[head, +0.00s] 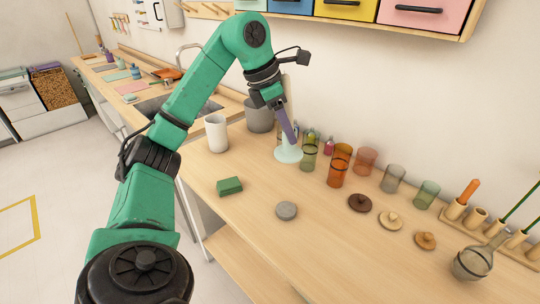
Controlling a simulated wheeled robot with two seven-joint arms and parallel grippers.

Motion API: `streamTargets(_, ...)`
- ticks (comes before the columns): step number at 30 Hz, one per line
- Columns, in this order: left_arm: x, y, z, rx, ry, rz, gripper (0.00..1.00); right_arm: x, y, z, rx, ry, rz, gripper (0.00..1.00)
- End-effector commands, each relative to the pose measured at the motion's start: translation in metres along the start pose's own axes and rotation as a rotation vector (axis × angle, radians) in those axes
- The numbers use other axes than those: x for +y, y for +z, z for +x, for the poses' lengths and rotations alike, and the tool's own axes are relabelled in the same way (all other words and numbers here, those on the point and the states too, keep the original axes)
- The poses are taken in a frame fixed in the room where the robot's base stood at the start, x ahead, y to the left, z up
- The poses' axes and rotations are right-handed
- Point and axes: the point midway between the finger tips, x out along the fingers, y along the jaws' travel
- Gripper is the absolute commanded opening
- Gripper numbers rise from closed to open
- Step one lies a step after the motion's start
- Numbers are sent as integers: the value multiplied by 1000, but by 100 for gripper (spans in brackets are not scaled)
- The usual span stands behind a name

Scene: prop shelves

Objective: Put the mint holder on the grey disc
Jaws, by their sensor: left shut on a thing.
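The mint holder (288,154) is pale and has a wide round foot. It stands on the wooden counter, behind the grey disc (287,210), which lies flat and bare. My left gripper (275,103) is above the mint holder, shut on the upper part of a slim purple stick (287,125). The stick leans, and its lower end meets the top of the mint holder; I cannot tell whether it sits inside. My right gripper is not in view.
A white cup (216,133) and a green block (229,186) are left of the disc. A green glass (309,156), orange glasses (338,168) and a dark brown lid (359,203) are to the right. The counter around the disc is clear.

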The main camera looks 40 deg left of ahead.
Motion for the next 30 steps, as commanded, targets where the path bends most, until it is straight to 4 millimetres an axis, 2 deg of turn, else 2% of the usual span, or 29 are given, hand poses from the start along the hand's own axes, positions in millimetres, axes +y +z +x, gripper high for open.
streamTargets(2, 0, -5, 12, 4, -1, -1, 0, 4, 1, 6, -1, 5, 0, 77)
streamTargets(12, -1, -50, 117, 8, -3, 0, 0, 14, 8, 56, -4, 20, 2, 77)
streamTargets(15, -1, -59, 140, 4, -2, 0, 0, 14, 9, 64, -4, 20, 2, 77)
streamTargets(24, -1, -75, 182, -1, -3, 0, 0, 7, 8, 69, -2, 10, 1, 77)
streamTargets(30, 0, -76, 184, -1, 2, 0, 0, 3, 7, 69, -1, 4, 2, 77)
